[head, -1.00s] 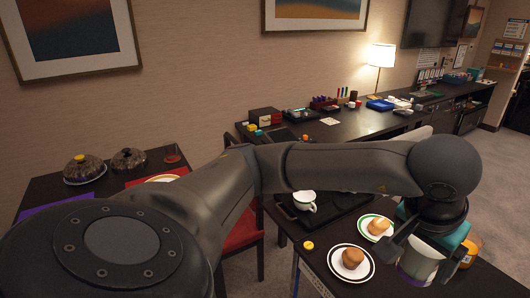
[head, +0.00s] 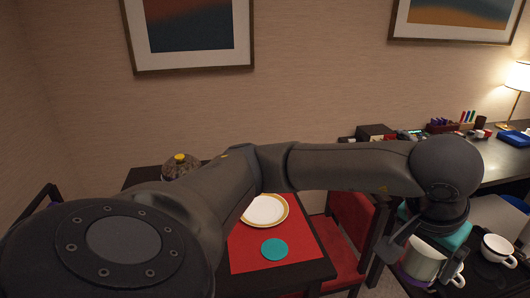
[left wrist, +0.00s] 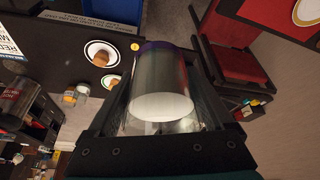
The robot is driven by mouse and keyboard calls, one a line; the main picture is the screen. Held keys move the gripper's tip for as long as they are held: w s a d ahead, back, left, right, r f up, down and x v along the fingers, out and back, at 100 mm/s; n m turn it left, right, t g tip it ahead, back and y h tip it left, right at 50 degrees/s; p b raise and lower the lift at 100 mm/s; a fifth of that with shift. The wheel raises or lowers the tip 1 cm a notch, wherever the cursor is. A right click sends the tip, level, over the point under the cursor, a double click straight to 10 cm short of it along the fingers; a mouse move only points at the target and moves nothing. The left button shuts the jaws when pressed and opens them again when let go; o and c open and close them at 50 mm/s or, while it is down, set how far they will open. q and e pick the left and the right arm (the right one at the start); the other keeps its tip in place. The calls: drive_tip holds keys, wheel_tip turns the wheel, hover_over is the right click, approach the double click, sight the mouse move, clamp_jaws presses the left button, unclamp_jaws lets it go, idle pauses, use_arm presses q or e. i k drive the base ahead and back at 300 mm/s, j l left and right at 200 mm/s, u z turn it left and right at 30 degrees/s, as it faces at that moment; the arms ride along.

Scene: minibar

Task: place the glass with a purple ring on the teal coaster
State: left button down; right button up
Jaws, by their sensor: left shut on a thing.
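My left gripper (head: 422,250) is shut on a clear glass (head: 425,265) at the right of the head view. In the left wrist view the glass (left wrist: 160,85) sits between the fingers, with a dark purple ring (left wrist: 158,45) around its far end. The round teal coaster (head: 274,249) lies flat on the red mat (head: 300,262), left of the gripper in the head view. The coaster is bare and apart from the glass. My right gripper is not in view.
A white plate with a gold rim (head: 264,210) lies on the mat behind the coaster. A red chair (head: 345,240) stands between the mat's table and the gripper. A white cup (head: 497,248) is right of the gripper. A domed dish (head: 180,167) stands at the back left.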

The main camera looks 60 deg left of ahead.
sight(274, 250)
drive_tip(key=j, duration=0.75)
drive_tip(key=j+u, duration=0.1)
drive_tip(key=j, duration=0.6)
drive_tip(key=i, duration=0.1)
